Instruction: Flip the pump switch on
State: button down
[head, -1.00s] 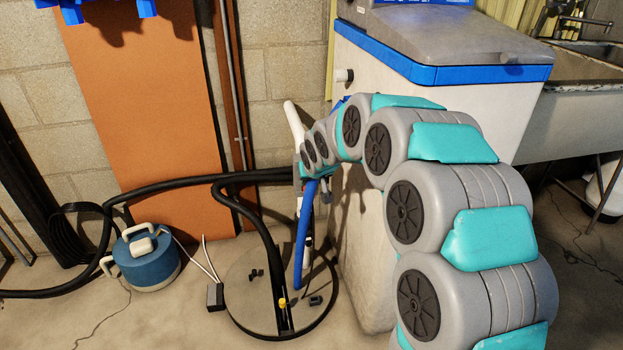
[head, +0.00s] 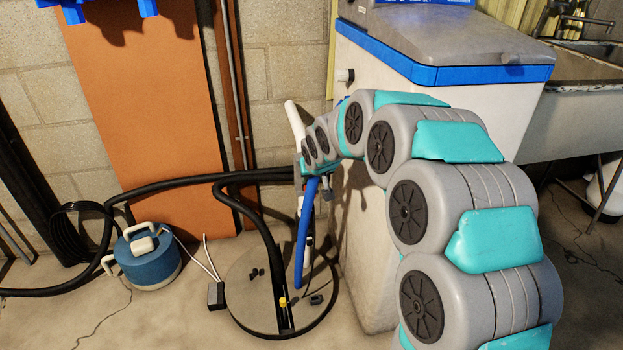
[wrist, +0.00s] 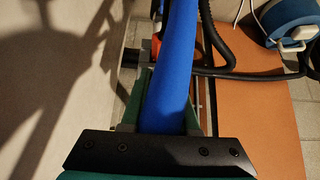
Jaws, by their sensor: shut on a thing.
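My gripper (wrist: 165,105) is at the end of my arm, close to the front left of the white cabinet. In the wrist view its jaws are shut on a blue hose (wrist: 172,75), which runs up between them. The head view shows this blue hose (head: 304,235) hanging from my gripper (head: 308,172) down to the round floor cover. A blue pump-like canister (head: 150,257) with white handles stands on the floor at the left. A small dark box (head: 216,295) with white wires lies beside the cover. I cannot tell which part is the pump switch.
The white cabinet (head: 375,240) with a blue band stands right of my gripper. Black hoses (head: 190,182) cross the floor area to the left. The round cover (head: 250,315) has a small yellow part (head: 283,302). A sink (head: 585,75) is at the right.

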jog(key=shift+r, duration=0.75)
jog(key=shift+w+r+p, duration=0.15)
jog(key=shift+r+p, duration=0.15)
jog(key=shift+r, duration=0.2)
jog(key=shift+a+r, duration=0.1)
jog(key=shift+r, duration=0.1)
jog(key=c, duration=1.6)
grip_release()
jog(key=c, duration=1.1)
grip_release()
jog(key=shift+f, duration=0.1)
